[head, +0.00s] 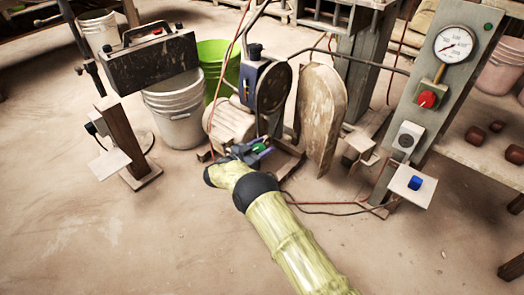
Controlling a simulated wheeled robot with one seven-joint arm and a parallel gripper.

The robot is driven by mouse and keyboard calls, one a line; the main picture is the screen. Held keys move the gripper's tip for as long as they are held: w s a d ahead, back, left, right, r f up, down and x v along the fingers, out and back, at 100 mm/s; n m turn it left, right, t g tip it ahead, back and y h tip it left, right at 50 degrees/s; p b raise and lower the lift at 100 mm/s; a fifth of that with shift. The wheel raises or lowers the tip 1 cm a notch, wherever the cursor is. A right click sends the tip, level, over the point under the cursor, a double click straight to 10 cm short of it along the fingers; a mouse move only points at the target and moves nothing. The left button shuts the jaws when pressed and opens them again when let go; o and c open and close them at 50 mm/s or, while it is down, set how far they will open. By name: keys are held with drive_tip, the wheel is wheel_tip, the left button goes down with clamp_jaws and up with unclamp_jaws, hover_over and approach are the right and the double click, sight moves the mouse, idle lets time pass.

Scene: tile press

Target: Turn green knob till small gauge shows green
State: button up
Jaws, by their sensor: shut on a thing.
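The green knob (259,148) is a small spot of green between the fingers of my gripper (262,151), low in front of the motor and belt-wheel unit. My gripper is shut on it; the fingers and wrist hide most of the knob. A small gauge showing a green zone cannot be made out. A blue upright device (247,84) stands just behind my gripper, its face too small to read. A larger round white gauge (454,44) with a dark needle sits on the grey post at the right.
A red knob (428,98) and a blue button (415,183) are on the right post. A dark wheel (273,88) and a worn board (321,110) stand close behind my gripper. A white bucket (173,115) is at left. Cables lie on the floor; the front left floor is clear.

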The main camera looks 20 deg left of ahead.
idle(0.4)
drive_tip(key=o, duration=1)
drive_tip(key=p+v, duration=0.6)
drive_tip(key=v, duration=1.1)
drive_tip(key=shift+a+f, duration=0.1)
drive_tip(key=shift+a, duration=0.1)
